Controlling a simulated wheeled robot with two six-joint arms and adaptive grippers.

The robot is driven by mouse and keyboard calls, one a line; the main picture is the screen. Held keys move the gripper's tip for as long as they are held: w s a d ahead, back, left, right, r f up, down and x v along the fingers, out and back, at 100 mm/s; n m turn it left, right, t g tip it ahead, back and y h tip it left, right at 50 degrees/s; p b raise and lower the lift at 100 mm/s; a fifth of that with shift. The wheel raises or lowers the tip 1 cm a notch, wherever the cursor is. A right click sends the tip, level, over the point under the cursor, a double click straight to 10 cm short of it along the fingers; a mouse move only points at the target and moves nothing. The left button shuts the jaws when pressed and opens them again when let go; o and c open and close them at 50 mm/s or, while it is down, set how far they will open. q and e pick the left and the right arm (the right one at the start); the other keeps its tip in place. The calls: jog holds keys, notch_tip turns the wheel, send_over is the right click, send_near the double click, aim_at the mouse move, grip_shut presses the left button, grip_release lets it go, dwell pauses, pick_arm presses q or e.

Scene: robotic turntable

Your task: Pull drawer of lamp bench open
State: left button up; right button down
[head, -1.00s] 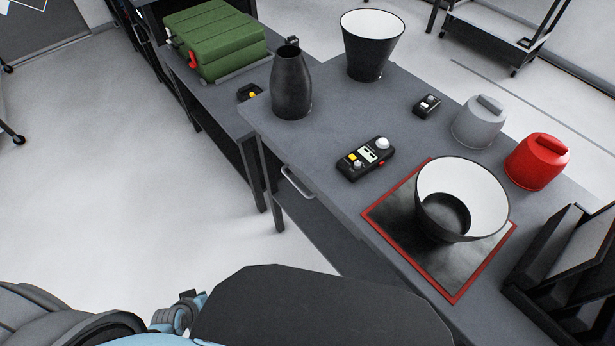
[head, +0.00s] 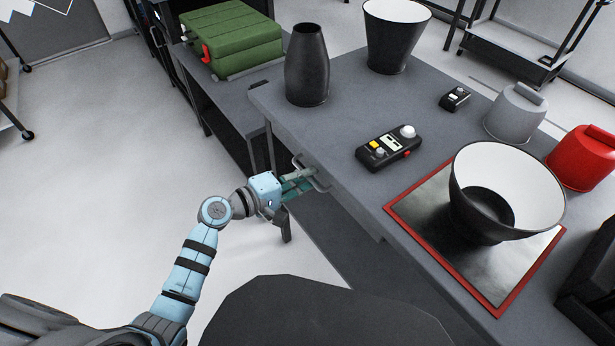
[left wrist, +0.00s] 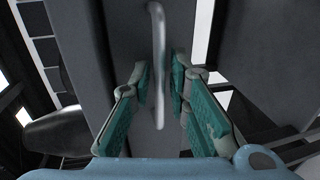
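The lamp bench (head: 350,105) is a grey table, with the drawer at its left side. The drawer's bar handle (head: 318,178) sticks out from the drawer front, and the drawer looks closed. In the left wrist view the handle (left wrist: 158,65) runs upright between the green finger pads. My left gripper (head: 301,185) is at the handle with its fingers on both sides of it. The left wrist view shows the left gripper (left wrist: 163,90) open, with gaps between both pads and the bar. My right gripper is not in view.
On the bench stand a dark vase (head: 307,70), a dark flared shade (head: 392,38), a black control device (head: 388,148) and a large bowl-like shade (head: 480,215) on a red-edged mat (head: 402,219). A green case (head: 228,38) lies on the bench behind.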

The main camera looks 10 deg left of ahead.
pick_arm(q)
jog(key=shift+w+d, duration=0.25)
jog(key=shift+w, duration=0.05)
grip_shut()
jog(key=shift+s+a, duration=0.1)
